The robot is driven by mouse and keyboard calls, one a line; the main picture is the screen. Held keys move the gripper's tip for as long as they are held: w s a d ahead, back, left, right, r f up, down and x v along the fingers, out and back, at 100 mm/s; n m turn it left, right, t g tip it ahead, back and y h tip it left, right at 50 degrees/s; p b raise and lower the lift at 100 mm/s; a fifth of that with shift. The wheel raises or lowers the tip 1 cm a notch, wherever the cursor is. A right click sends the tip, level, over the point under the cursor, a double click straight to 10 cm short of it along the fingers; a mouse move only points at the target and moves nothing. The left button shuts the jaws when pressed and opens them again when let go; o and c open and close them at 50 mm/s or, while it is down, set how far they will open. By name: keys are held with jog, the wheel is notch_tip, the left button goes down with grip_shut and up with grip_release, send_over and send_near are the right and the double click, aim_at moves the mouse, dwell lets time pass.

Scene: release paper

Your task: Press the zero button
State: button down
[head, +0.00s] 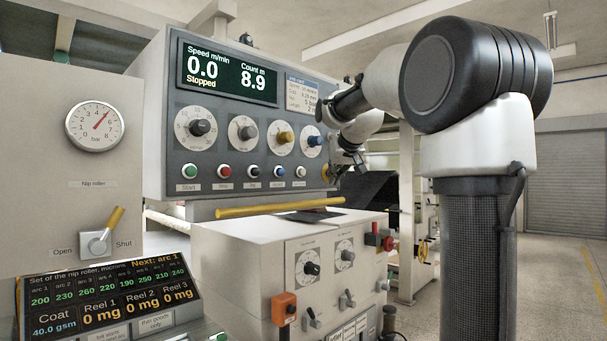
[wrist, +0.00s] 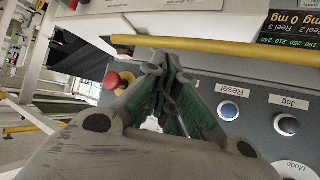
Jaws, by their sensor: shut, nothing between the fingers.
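The control panel (head: 240,130) has a row of round buttons under its dials. A white button (head: 299,171) ends the row at the right, with a label too small to read. The blue Reset button (head: 279,172) is beside it and also shows in the wrist view (wrist: 228,110). The display (head: 225,75) reads speed 0.0, Stopped, count 8.9. My gripper (head: 335,172) is at the panel's right end, right of the white button. In the wrist view my gripper (wrist: 160,68) is shut and empty; the white button is not visible there. Contact cannot be told.
A red mushroom button (wrist: 112,80) on yellow is left of my fingers in the wrist view. A yellow bar (head: 280,207) runs below the panel. A white cabinet (head: 245,260) with dials and switches stands under it. Open floor (head: 560,280) lies at the right.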

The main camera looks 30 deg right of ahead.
jog(key=w+a, duration=0.3)
jog(key=w, duration=0.5)
jog(key=shift+w, duration=0.15)
dwell(1.4)
jog(key=shift+w+a, duration=0.15)
jog(key=shift+w, duration=0.2)
jog(key=shift+w+a, duration=0.15)
jog(key=shift+w, duration=0.3)
dwell(0.6)
jog(key=shift+s, duration=0.1)
jog(key=shift+s+d, duration=0.3)
jog(key=shift+s, duration=0.45)
jog(key=s, duration=0.1)
jog(key=s+d, duration=0.1)
jog(key=s, duration=0.2)
jog(key=shift+s+d, duration=0.35)
